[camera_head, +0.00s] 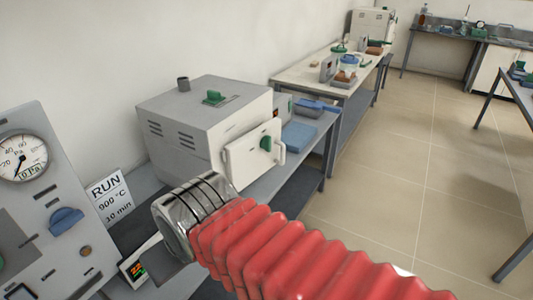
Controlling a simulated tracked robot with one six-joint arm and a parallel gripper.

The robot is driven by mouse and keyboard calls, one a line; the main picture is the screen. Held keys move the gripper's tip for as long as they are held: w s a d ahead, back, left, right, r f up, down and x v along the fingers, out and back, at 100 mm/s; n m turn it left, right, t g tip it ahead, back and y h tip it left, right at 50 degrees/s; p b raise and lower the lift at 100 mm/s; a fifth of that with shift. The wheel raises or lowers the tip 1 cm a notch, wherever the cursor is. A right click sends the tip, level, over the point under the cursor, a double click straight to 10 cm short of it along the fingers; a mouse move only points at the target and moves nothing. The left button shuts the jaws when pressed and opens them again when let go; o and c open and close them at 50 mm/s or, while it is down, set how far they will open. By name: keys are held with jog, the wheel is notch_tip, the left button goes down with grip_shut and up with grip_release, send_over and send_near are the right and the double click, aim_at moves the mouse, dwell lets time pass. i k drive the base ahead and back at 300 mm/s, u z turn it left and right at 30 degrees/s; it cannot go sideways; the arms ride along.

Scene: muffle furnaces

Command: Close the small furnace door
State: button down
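A light grey box furnace (185,135) with side vents stands on the near bench, left of centre. Its white front door (254,150) has a green knob and a pale handle; the door sits at or very close to the front face, and I cannot tell whether a gap remains. Another pale furnace-like box (372,22) stands on the far bench, too small to make out its door. My red-sleeved arm crosses the lower middle and ends in a shiny banded cylinder in front of the near furnace's lower part. No gripper fingers show.
A panel with a pressure gauge (22,156) and blue knob stands at the left, beside a "RUN 900 °C 10 min" card (110,198). A blue block (299,135) lies right of the furnace. The tiled floor (400,170) to the right is open.

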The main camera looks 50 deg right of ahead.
aim_at(245, 160)
jog(key=u, duration=1)
jog(key=k, duration=0.9)
jog(key=z, duration=1.25)
jog(key=i, duration=0.95)
